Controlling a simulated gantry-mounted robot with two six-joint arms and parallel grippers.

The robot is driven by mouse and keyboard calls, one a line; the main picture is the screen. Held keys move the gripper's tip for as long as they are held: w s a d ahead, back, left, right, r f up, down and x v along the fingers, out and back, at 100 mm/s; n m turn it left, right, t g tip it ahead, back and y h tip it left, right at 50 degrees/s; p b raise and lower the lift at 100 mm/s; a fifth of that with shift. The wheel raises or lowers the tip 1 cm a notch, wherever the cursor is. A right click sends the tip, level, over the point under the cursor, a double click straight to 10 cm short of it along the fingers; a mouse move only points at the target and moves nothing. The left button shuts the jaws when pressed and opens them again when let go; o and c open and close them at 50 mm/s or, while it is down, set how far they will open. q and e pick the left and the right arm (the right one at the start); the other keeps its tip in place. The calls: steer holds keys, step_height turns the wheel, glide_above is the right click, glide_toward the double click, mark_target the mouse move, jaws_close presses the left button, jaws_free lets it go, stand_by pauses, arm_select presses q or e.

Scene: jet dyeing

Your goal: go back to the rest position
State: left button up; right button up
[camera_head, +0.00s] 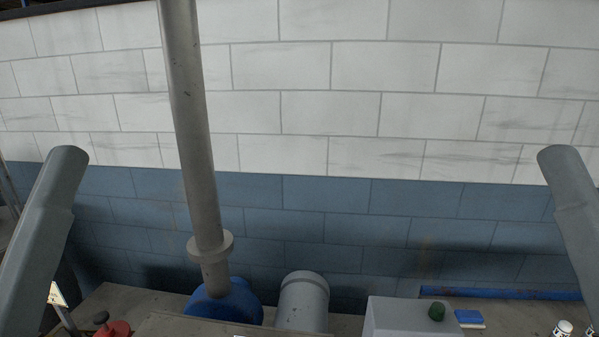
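Neither of my grippers shows in the head view. Only grey arm links of mine rise at the left and right edges, and no gripper fingers are seen on them. The task names no other object.
A tall grey pipe (190,120) with a flange stands left of centre above a blue round fitting (224,302). A tiled wall (330,120) closes the back.

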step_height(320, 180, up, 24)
steer(key=p, duration=2.1)
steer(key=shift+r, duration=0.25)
